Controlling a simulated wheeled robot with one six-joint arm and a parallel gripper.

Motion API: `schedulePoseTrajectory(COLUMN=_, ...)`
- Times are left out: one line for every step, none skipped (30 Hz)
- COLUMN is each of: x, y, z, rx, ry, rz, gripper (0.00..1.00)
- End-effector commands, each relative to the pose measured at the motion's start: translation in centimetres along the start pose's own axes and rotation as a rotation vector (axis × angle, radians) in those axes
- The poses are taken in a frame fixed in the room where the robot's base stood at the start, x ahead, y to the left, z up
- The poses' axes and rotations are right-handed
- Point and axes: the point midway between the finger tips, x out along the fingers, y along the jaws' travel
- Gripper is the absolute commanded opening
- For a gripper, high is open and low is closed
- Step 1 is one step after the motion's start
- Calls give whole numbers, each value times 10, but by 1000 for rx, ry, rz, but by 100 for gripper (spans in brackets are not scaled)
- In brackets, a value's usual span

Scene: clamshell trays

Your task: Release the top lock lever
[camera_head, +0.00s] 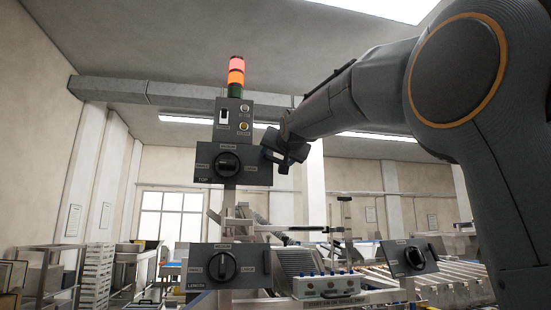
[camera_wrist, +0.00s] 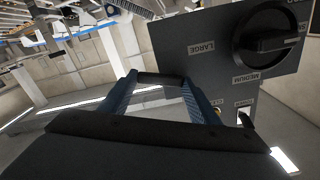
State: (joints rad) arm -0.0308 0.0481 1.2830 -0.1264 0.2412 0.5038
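The dark grey TOP panel (camera_head: 246,176) stands on a post, with a round black knob (camera_head: 228,163) on its front. In the wrist view the panel (camera_wrist: 190,50) and its knob (camera_wrist: 272,34) are close, at the upper right, with LARGE and MEDIUM labels. My gripper (camera_head: 277,153) is at the panel's right edge, over the place beside the knob. In the wrist view its blue fingers (camera_wrist: 161,84) stand apart. A dark bar, seemingly the top lock lever (camera_wrist: 162,79), spans the gap at the fingertips. Contact with it cannot be told. In the head view my gripper hides the lever.
A switch box (camera_head: 233,114) with a red and orange signal light (camera_head: 236,72) rises above the panel. Below are a second knob panel (camera_head: 238,281) with a vertical lever (camera_head: 267,262) and another panel (camera_head: 405,262) at right. Open air lies left of the TOP panel.

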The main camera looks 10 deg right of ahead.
Motion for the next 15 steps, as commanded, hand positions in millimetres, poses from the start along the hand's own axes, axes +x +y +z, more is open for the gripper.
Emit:
schedulePoseTrajectory(x=0, y=0, z=0, rx=0, ry=0, rz=0, gripper=34)
schedulePoseTrajectory(x=0, y=0, z=0, rx=-2, ry=0, rz=0, gripper=34)
schedulePoseTrajectory(x=0, y=0, z=0, rx=-9, ry=0, rz=0, gripper=34)
schedulePoseTrajectory(x=0, y=0, z=0, rx=-20, ry=0, rz=0, gripper=34)
schedulePoseTrajectory(x=0, y=0, z=0, rx=-34, ry=0, rz=0, gripper=34)
schedulePoseTrajectory(x=0, y=0, z=-1, rx=-60, ry=0, rz=0, gripper=34)
schedulePoseTrajectory(x=0, y=0, z=-1, rx=-83, ry=0, rz=0, gripper=34)
schedulePoseTrajectory(x=0, y=0, z=-2, rx=-105, ry=0, rz=0, gripper=34)
schedulePoseTrajectory(x=0, y=-1, z=-2, rx=-134, ry=0, rz=0, gripper=34)
schedulePoseTrajectory(x=0, y=-1, z=-2, rx=-153, ry=0, rz=0, gripper=34)
schedulePoseTrajectory(x=0, y=-1, z=-3, rx=-172, ry=-1, rz=1, gripper=34)
schedulePoseTrajectory(x=0, y=-1, z=-3, rx=-192, ry=-1, rz=1, gripper=33)
schedulePoseTrajectory(x=0, y=-1, z=-3, rx=-203, ry=-1, rz=1, gripper=33)
schedulePoseTrajectory(x=0, y=-1, z=-4, rx=-212, ry=-1, rz=1, gripper=33)
schedulePoseTrajectory(x=0, y=-1, z=-4, rx=-220, ry=-1, rz=1, gripper=33)
